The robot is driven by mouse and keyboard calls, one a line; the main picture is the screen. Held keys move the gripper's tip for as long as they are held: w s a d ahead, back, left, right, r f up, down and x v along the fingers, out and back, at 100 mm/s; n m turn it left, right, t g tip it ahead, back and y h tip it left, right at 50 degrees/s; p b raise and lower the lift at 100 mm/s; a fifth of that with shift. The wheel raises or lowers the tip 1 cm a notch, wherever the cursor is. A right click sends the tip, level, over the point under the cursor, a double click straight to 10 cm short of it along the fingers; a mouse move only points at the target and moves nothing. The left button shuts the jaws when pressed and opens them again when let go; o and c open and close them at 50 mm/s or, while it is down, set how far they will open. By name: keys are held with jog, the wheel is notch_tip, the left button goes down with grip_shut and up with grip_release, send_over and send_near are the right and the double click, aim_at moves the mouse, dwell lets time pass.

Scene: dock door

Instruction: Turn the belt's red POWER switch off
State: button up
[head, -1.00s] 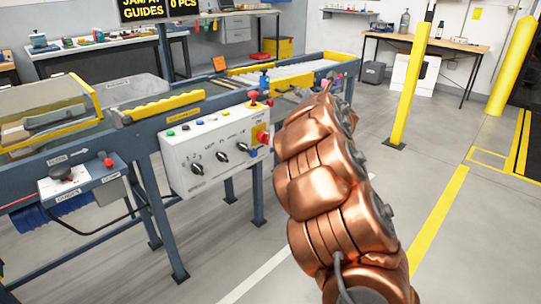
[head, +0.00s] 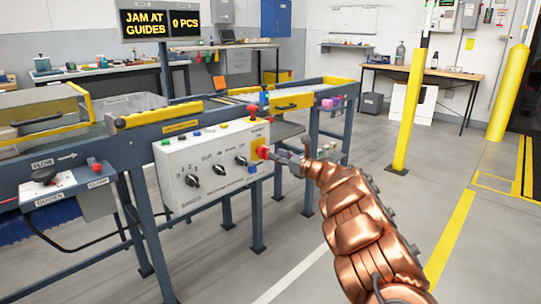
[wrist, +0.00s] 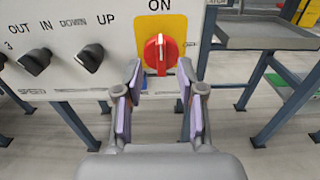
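The red POWER switch (wrist: 160,52) sits on a yellow plate (wrist: 172,25) at the right end of the white control panel (wrist: 75,12). Its white mark points up towards the word ON. In the head view the switch (head: 263,152) is at the panel's right edge. My gripper (wrist: 160,75) is open in the wrist view, its two fingers spread either side of and just below the switch, with nothing between them. In the head view my gripper (head: 281,156) is close to the switch; contact cannot be told.
Black knobs (wrist: 90,57) lie left of the switch on the panel. A red button (head: 253,110) and a blue-topped item (head: 263,99) stand above the panel. A yellow post (head: 408,110) stands to the right.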

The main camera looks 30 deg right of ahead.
aim_at(268, 151)
jog(key=shift+w+a+f, duration=0.1)
jog(key=shift+w+f, duration=0.05)
jog(key=shift+w, duration=0.3)
jog(key=shift+b+x, duration=0.3)
jog(key=shift+x, duration=1.45)
grip_shut()
